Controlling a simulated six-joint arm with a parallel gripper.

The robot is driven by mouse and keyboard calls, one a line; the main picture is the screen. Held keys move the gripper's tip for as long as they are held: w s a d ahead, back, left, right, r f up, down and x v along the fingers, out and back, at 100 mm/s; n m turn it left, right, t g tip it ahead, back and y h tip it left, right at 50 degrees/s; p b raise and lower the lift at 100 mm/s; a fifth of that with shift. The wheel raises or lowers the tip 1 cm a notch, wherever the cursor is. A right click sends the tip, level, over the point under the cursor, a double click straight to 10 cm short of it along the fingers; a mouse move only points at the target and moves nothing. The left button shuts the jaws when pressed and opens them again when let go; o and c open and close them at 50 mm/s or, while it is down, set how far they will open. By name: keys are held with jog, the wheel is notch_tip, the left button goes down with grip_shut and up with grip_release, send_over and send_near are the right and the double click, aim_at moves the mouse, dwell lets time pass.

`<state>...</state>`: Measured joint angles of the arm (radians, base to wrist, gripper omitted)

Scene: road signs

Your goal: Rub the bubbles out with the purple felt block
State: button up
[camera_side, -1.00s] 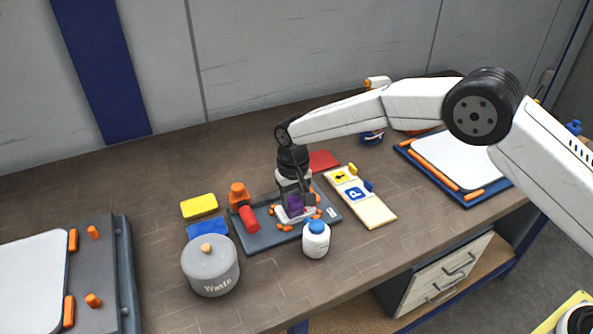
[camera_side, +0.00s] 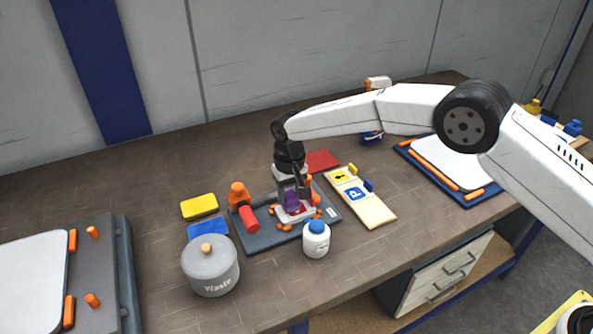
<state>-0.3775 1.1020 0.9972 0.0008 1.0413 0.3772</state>
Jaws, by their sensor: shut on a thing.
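My gripper (camera_side: 291,198) points down over the dark grey board (camera_side: 262,243) in the middle of the bench. It is shut on the purple felt block (camera_side: 292,200), which shows between the fingers. The block is low over a small white sign (camera_side: 282,217) with some red on it, lying on the board. I cannot tell whether the block touches the sign's face. Any bubbles are too small to see. Several orange clamps (camera_side: 283,227) sit around the sign.
A white bottle with blue cap (camera_side: 316,240) stands at the board's front edge. A red roller (camera_side: 250,219) and orange holder (camera_side: 239,195) are at its left. A grey waste pot (camera_side: 210,269), blue block (camera_side: 207,229) and yellow block (camera_side: 199,206) lie further left.

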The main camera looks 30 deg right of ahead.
jog(key=shift+s, duration=0.5)
jog(key=shift+r, duration=0.1)
jog(key=shift+r, duration=2.45)
jog(key=shift+d, duration=0.55)
jog(key=s+d, duration=0.8)
jog(key=d, duration=0.2)
jog(key=s+d, duration=0.8)
jog(key=d, duration=0.3)
jog(key=shift+d, duration=0.15)
